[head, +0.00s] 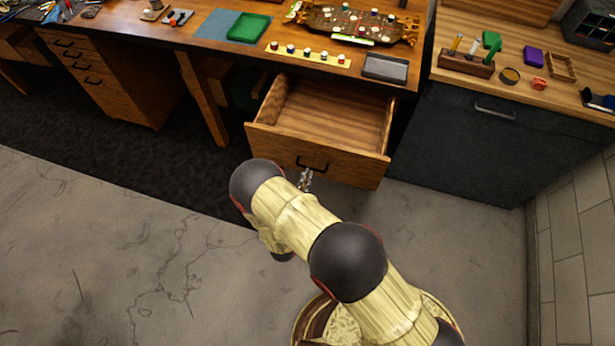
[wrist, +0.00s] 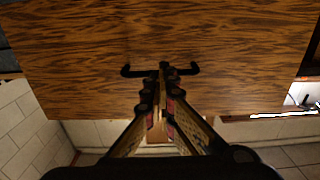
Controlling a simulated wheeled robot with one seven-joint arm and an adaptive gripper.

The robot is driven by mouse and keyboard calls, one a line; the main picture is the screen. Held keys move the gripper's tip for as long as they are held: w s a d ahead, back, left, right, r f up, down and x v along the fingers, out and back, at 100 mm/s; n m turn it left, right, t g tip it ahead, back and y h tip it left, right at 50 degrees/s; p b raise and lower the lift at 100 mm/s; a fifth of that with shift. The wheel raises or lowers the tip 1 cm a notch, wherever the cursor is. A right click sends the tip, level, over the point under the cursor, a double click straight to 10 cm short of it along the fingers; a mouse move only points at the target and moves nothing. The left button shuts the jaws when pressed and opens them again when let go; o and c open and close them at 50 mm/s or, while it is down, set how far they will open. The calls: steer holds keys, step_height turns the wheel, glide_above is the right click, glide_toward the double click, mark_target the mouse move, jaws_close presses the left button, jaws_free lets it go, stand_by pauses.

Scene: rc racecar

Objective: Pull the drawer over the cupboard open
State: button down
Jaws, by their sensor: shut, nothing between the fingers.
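The wooden drawer (head: 340,110) under the right end of the wooden desk is pulled well out, and its empty inside shows in the head view. Its front with a dark bar handle (head: 312,164) faces my arm. In the wrist view the drawer front (wrist: 220,60) fills the upper half, and the handle (wrist: 190,70) lies at the fingertips. My gripper (head: 305,180) is mostly behind my arm in the head view. In the wrist view my gripper (wrist: 164,72) is shut, its tips overlapping the handle's middle. Whether they touch it I cannot tell. The cupboard is not clearly seen below the drawer.
The desk top holds a green tray (head: 249,26), a row of small pots (head: 308,53) and a dark grey tray (head: 385,68). A dark cabinet (head: 480,140) stands close on the drawer's right. The floor (head: 120,240) in front is clear.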

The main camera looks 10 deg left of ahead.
steer(key=c, duration=2.4)
jaws_free()
steer(key=o, duration=2.4)
steer(key=shift+s, duration=0.1)
steer(key=s+a, duration=0.1)
steer(key=s, duration=1)
steer(key=shift+s, duration=0.4)
